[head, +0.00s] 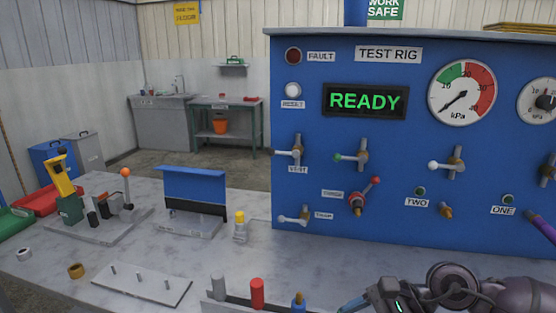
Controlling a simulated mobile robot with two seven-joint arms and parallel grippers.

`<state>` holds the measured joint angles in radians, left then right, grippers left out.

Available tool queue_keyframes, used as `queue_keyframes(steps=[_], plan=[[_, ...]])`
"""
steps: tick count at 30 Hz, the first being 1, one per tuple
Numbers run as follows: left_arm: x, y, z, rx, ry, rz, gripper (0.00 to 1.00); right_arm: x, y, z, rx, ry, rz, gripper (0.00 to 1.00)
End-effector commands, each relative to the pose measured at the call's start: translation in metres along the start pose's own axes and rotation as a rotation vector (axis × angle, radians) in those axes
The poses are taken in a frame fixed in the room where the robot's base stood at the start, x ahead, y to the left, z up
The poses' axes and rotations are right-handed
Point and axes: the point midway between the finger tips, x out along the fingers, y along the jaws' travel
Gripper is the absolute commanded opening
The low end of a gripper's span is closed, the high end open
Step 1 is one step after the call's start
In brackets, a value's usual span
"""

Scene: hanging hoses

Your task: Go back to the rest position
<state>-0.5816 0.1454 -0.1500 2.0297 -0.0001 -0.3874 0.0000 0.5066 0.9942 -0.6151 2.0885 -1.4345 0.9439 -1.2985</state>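My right arm comes in along the bottom right edge of the head view, in front of the blue test rig. Its gripper (358,303) points left and is cut off by the lower edge, so I cannot tell whether it is open or shut. No held thing shows. My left gripper and arm are not in view.
The blue test rig (300,95) reads READY and carries gauges, valve levers and a purple hose piece (541,227) at the right edge. On the grey bench (225,268) stand a pegged plate (140,285), a yellow-handled clamp (62,180) and a blue-topped bender (195,187).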

Motion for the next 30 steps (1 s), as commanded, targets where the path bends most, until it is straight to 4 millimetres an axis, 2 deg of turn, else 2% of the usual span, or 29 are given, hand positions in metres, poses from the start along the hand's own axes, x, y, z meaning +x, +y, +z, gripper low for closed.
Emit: queue_keyframes(steps=[3, 6, 9, 13, 17, 20, 25, 29, 30], plan=[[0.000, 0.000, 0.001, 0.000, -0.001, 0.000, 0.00, 0.014, -0.006, 0.033, 0.219, -0.231, -0.162, 0.59], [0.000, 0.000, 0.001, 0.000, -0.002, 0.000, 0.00, 0.013, -0.015, 0.053, 0.425, -0.419, -0.294, 0.59], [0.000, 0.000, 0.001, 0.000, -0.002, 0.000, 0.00, 0.004, -0.026, 0.065, 0.645, -0.603, -0.419, 0.59], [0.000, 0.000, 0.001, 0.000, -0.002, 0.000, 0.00, -0.014, -0.036, 0.064, 0.950, -0.836, -0.575, 0.59], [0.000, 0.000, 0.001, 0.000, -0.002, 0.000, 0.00, -0.036, -0.037, 0.046, 1.267, -1.062, -0.727, 0.59], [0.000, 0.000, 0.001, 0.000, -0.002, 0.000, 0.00, -0.052, -0.031, 0.023, 1.515, -1.231, -0.842, 0.59], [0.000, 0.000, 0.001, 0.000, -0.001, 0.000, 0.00, -0.070, 0.001, -0.026, 1.939, -1.509, -1.046, 0.59], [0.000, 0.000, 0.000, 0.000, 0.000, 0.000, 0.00, -0.074, 0.043, -0.063, 2.256, -1.708, -1.217, 0.59], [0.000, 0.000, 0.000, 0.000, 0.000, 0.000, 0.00, -0.074, 0.059, -0.072, -2.257, 1.697, 1.222, 0.59]])
